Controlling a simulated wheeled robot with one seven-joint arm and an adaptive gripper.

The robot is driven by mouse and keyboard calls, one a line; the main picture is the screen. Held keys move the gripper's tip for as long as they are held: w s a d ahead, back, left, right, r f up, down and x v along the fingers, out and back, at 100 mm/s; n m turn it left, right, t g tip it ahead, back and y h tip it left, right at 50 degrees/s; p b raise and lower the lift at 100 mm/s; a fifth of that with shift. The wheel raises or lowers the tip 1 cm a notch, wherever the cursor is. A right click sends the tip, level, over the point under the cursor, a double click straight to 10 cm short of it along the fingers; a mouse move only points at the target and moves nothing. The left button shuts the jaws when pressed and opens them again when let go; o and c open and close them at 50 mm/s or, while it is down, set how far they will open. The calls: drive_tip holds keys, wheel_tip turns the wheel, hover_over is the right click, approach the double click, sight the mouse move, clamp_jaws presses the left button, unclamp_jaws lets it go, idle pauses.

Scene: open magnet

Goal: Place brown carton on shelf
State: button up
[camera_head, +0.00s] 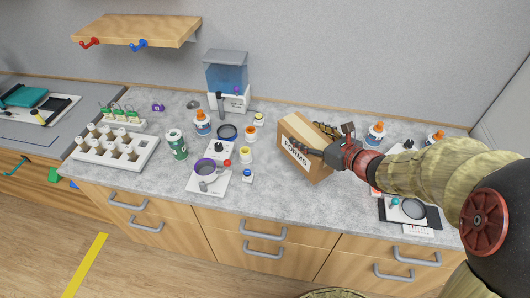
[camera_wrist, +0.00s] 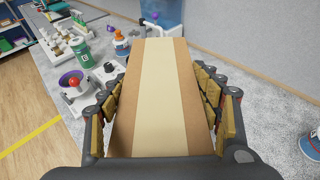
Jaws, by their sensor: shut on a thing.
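The brown carton (camera_head: 303,147), with the word FORMS on its front, is tilted over the right middle of the grey counter (camera_head: 300,206). My gripper (camera_head: 322,144) is shut on the carton, coming in from the right. In the wrist view the carton (camera_wrist: 158,95) fills the space between the two padded fingers, one along each side. I cannot tell whether its bottom edge touches the counter. The wooden shelf (camera_head: 137,30) is on the wall at the upper left, bare on top, with a red hook and a blue hook under its front edge.
A water dispenser (camera_head: 227,80) stands at the back, right of the shelf. Left of the carton are a green jar (camera_head: 176,144), a purple-rimmed bowl (camera_head: 206,170), small bottles and a white rack (camera_head: 115,146). Orange-capped bottles (camera_head: 375,134) stand behind my arm at the right.

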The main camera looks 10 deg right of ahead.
drive_tip(key=shift+w+a+f, duration=0.2)
drive_tip(key=shift+w, duration=0.05)
drive_tip(key=x, duration=0.3)
drive_tip(key=d+b+x, duration=0.1)
drive_tip(key=x, duration=0.2)
drive_tip(key=d+f+b+x, duration=0.1)
drive_tip(key=x, duration=0.2)
drive_tip(key=shift+w+a+f, duration=0.1)
drive_tip(key=shift+w+a, duration=0.05)
drive_tip(key=shift+w, duration=0.4)
drive_tip(key=w+a+f+b, duration=0.1)
drive_tip(key=w+f, duration=0.3)
drive_tip(key=f, duration=0.4)
drive_tip(key=shift+w+f+b, duration=0.2)
drive_tip(key=shift+f+b, duration=0.05)
drive_tip(key=shift+b, duration=0.65)
drive_tip(key=shift+f, duration=0.15)
drive_tip(key=o, duration=1.7)
drive_tip(key=shift+o, duration=0.2)
